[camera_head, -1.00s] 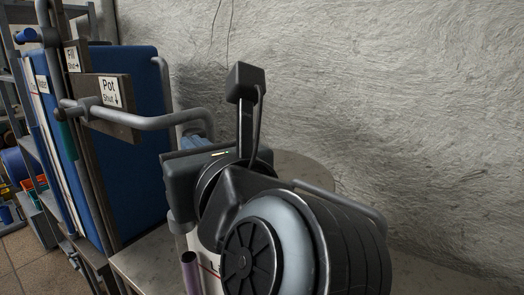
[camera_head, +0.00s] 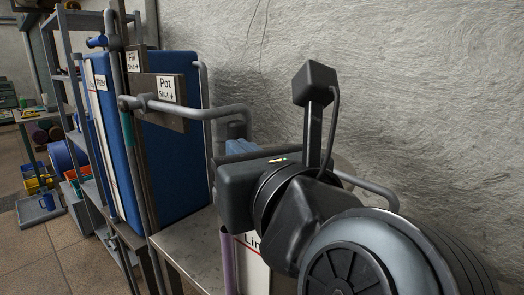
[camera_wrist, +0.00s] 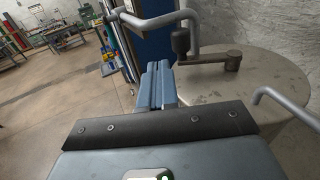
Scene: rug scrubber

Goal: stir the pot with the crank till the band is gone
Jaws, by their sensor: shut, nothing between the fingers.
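The crank (camera_wrist: 208,58) lies across the top of a wide grey round drum top (camera_wrist: 263,82), which I take as the pot, in the wrist view. The crank has a dark upright knob (camera_wrist: 181,41) at its left end and a hub at its right. My gripper (camera_wrist: 158,66) is shut and empty, its blue fingers just to the near left of the knob; I cannot tell whether they touch it. In the head view my arm hides most of the pot, and the fingers (camera_head: 240,146) show only partly behind my wrist. I see no band on the visible top.
A grey pipe (camera_head: 205,112) runs from a board (camera_head: 158,90) labelled "Pot Shut" beside a tall blue tank (camera_head: 178,160). A grey bar (camera_wrist: 286,106) rises at the pot's right. A rough wall (camera_head: 420,90) stands behind. The tiled floor (camera_wrist: 60,90) is open at left.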

